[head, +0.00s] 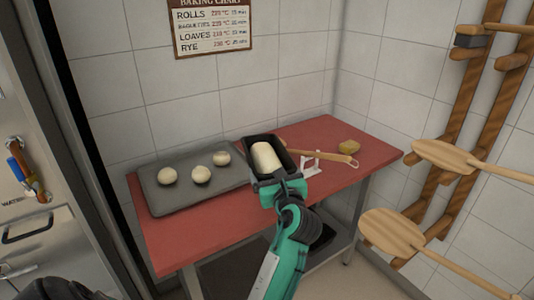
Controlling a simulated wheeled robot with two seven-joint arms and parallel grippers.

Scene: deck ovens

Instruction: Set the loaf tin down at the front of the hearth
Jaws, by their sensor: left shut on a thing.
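The loaf tin (252,147) is black and rectangular, with pale dough (266,157) in it. It shows in the middle of the head view, over the red-topped table (205,231). My left gripper (278,184) is shut on the near end of the tin. I cannot tell whether the tin touches the table top. The hearth is not in view. My right gripper is not in view.
A grey tray (158,205) with three dough balls lies on the table's left. A wooden-handled tool (338,157), a white item (312,163) and a yellow-brown block (349,146) lie right of the tin. Wooden peels (393,232) hang at right. Steel equipment (45,250) stands at left.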

